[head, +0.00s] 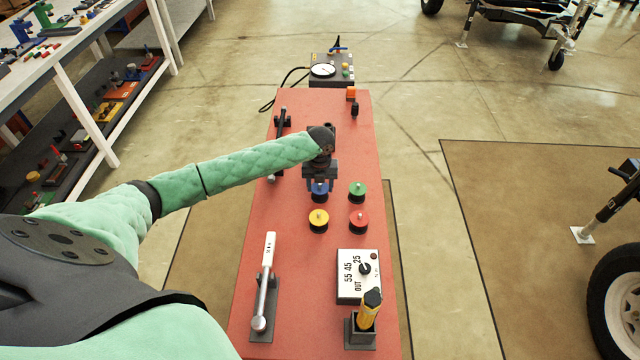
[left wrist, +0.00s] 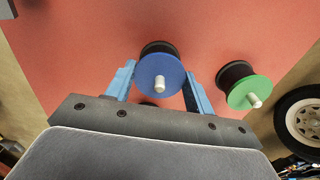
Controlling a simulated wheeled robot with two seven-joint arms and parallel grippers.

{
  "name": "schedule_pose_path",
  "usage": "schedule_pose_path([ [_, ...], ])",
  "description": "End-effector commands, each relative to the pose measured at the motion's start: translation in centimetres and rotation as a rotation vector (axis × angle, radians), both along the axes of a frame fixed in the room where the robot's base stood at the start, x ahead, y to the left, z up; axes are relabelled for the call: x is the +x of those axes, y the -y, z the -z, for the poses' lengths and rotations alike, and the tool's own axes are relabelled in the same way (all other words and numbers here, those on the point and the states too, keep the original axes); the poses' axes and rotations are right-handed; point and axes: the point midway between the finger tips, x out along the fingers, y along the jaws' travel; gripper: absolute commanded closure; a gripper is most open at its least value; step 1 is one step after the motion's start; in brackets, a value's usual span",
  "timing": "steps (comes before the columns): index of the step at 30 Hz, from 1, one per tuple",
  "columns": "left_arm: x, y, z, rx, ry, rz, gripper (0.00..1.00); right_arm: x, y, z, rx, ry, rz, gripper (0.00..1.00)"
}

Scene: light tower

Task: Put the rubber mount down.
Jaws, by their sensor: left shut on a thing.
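My left gripper (head: 320,183) is over the middle of the red bench top (head: 300,225), pointing down, and is shut on the blue rubber mount (head: 320,194). In the left wrist view the blue mount (left wrist: 160,73), a blue disc with a pale stud on a black body, sits between the two blue fingers. I cannot tell whether its base touches the bench. The green mount (head: 357,190) stands just to its right, and also shows in the left wrist view (left wrist: 248,92). The yellow mount (head: 318,217) and red mount (head: 359,219) stand nearer me. My right gripper is not in view.
A torque wrench (head: 265,285) lies at the front left. A white dial box (head: 358,276) and a yellow-handled tool in a holder (head: 369,309) are at the front right. A gauge box (head: 331,70) stands beyond the far end. The bench's far right part is mostly clear.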

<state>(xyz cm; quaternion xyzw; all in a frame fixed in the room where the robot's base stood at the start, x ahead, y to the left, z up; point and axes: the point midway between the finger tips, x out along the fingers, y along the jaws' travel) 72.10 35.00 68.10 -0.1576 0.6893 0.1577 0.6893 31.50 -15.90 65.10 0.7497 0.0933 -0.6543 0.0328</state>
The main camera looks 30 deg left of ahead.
Motion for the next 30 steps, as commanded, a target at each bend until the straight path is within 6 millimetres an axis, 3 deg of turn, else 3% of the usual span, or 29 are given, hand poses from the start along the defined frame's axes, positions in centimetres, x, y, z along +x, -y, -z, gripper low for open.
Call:
schedule_pose_path([
  [9, 0.0, 0.0, 0.2, 0.000, 0.000, 0.000, 0.76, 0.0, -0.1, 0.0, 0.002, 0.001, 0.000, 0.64],
  [10, 0.0, 0.0, 0.2, 0.000, 0.000, 0.000, 0.43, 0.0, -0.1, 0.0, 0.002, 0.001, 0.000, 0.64],
  [13, 0.0, 0.0, 0.2, 0.000, 0.000, 0.000, 0.25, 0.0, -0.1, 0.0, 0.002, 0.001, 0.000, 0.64],
  [23, 0.0, 0.0, 0.0, 0.000, 0.000, 0.000, 0.25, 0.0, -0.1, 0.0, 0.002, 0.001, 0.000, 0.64],
  [28, 0.1, 0.0, -1.7, 0.000, 0.001, 0.000, 0.25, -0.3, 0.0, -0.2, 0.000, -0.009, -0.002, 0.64],
  [30, 0.1, -0.1, -2.8, 0.001, 0.002, 0.000, 0.25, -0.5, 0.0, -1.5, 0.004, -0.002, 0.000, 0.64],
])
